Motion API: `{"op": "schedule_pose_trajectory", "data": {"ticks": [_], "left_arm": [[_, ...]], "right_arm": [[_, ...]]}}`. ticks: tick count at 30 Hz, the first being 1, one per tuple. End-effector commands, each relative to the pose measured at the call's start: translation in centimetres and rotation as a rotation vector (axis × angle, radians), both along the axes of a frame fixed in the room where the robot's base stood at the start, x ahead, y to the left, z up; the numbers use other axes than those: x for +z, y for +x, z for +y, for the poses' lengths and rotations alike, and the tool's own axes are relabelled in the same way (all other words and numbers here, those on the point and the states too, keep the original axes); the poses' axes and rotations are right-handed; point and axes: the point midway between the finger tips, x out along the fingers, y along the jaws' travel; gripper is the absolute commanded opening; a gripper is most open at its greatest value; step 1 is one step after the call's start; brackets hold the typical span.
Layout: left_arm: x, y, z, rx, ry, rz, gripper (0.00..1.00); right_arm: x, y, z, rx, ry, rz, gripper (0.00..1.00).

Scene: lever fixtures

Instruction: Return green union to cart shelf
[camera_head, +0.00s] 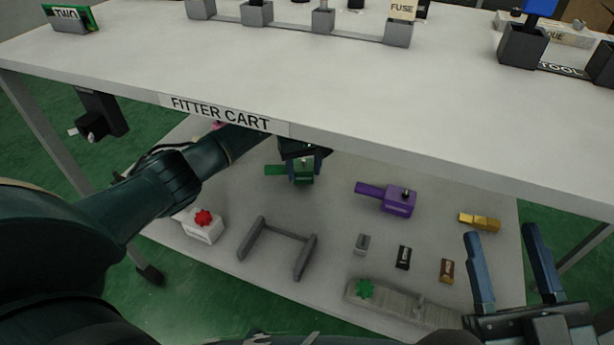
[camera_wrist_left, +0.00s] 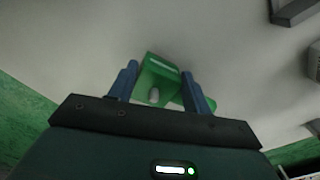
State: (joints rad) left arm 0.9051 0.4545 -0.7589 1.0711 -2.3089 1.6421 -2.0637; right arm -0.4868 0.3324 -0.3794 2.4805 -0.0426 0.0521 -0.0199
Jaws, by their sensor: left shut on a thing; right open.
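The green union (camera_head: 303,172) is a small green block with a flat tab to its left, over the lower shelf of the cart (camera_head: 335,200). My left gripper (camera_head: 304,160) reaches in under the cart's top and is shut on it. In the left wrist view the green union (camera_wrist_left: 157,80) sits between the two blue fingers of the left gripper (camera_wrist_left: 163,88). I cannot tell whether the union touches the shelf. My right gripper (camera_head: 510,265) is open and empty at the lower right, in front of the shelf.
The cart top (camera_head: 420,95) overhangs the shelf. On the shelf are a purple block (camera_head: 398,201), a brass piece (camera_head: 480,221), a grey frame (camera_head: 278,245), a white box with a red knob (camera_head: 203,226), several small blocks and a grey strip (camera_head: 400,303). Bare shelf lies between the green and purple pieces.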

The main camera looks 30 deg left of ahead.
Motion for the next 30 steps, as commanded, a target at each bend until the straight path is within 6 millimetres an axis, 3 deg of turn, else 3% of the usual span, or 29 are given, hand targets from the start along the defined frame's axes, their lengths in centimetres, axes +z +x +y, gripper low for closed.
{"op": "schedule_pose_trajectory", "data": {"ticks": [15, 16, 23, 30], "left_arm": [[-0.9, 0.2, 0.2, -0.002, 0.001, -0.002, 0.21], [-0.8, 0.2, 0.2, -0.002, 0.0, -0.001, 0.51], [-0.8, 0.1, 0.2, -0.002, 0.001, -0.001, 0.7], [-0.8, 0.1, 0.2, -0.002, 0.001, -0.001, 0.71]], "right_arm": [[0.9, 0.2, -0.2, -0.003, -0.009, -0.087, 0.51], [1.2, 0.3, -0.2, -0.003, -0.009, -0.09, 0.51], [1.2, 0.3, -0.2, -0.003, -0.01, -0.089, 0.51], [1.2, 0.3, -0.2, -0.003, -0.01, -0.089, 0.51]]}}
